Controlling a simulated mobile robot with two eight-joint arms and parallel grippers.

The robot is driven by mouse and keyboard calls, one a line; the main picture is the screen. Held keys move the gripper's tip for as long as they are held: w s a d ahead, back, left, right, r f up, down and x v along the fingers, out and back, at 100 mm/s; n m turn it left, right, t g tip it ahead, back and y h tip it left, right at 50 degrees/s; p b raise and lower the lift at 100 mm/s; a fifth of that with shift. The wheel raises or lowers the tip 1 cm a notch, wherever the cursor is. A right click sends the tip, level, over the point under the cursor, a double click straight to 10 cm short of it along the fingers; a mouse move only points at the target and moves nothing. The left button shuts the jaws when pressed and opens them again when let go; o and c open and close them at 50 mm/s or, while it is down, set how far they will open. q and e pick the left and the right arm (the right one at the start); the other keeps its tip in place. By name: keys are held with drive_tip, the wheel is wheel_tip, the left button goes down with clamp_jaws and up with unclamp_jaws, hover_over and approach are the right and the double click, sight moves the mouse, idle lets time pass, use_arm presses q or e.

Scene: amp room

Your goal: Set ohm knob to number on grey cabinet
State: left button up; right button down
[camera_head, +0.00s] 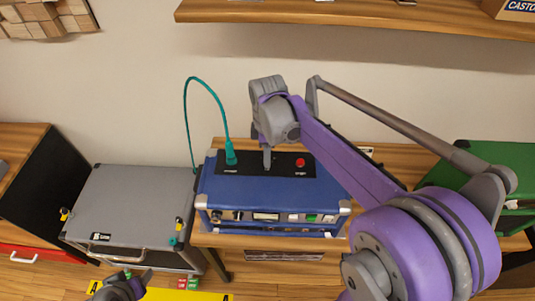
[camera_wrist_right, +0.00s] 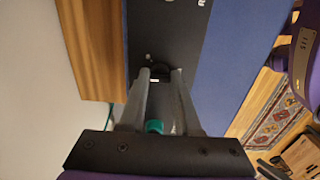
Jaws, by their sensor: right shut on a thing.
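The blue amp (camera_head: 268,187) stands on a wooden bench with a black panel (camera_head: 240,167) on top. My right gripper (camera_head: 267,160) reaches down to this panel. In the right wrist view its two fingers are shut on a small black knob (camera_wrist_right: 159,73), which they partly hide; the knob's setting is not readable. The grey cabinet (camera_head: 135,205) is on the left, with a small black-and-white label (camera_head: 101,237) on its top, too small to read. My left gripper (camera_head: 135,283) shows at the bottom edge, low in front of the cabinet; its finger opening is unclear.
A teal cable plug (camera_head: 231,157) stands in the panel left of my right gripper, with its cable arching up. A red button (camera_head: 300,162) is to the right. A wooden shelf (camera_head: 350,18) hangs above. A green case (camera_head: 500,160) stands at the right.

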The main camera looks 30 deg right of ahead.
idle(0.3)
drive_tip(key=m, duration=0.4)
drive_tip(key=shift+m+b, duration=0.35)
drive_tip(key=shift+m, duration=0.05)
drive_tip(key=m, duration=0.4)
drive_tip(key=shift+m, duration=0.7)
drive_tip(key=c, duration=0.6)
unclamp_jaws()
drive_tip(key=shift+r, duration=0.1)
